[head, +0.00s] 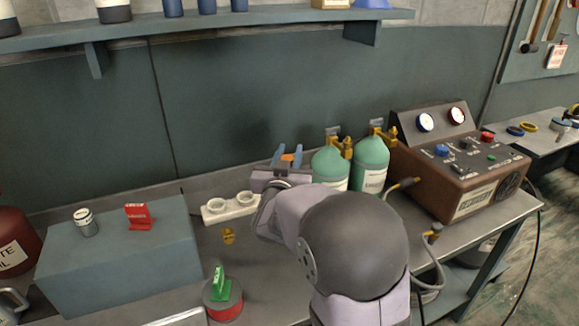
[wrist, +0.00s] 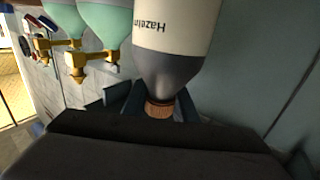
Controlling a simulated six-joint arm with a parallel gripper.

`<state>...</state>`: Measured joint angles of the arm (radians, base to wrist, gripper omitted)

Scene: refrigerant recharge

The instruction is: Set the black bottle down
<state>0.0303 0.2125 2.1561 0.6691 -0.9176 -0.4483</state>
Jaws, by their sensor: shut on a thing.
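The black bottle (wrist: 178,62) fills the upper middle of the wrist view, with a dark shoulder, a cream label reading "Hazelin" and an orange-brown cap. My gripper (wrist: 160,104) is shut on it at the cap end. In the head view my gripper (head: 288,158) is above the back of the bench, left of the green cylinders. Only the orange cap (head: 291,157) shows between its blue fingers there. The bottle's body is hidden behind my arm. Its base is out of the wrist view, so I cannot tell whether it touches anything.
Two green cylinders (head: 372,165) with brass valves stand right of my gripper, beside a brown gauge machine (head: 460,165). A white two-socket holder (head: 230,207) lies to the left. A shelf (head: 240,18) hangs above.

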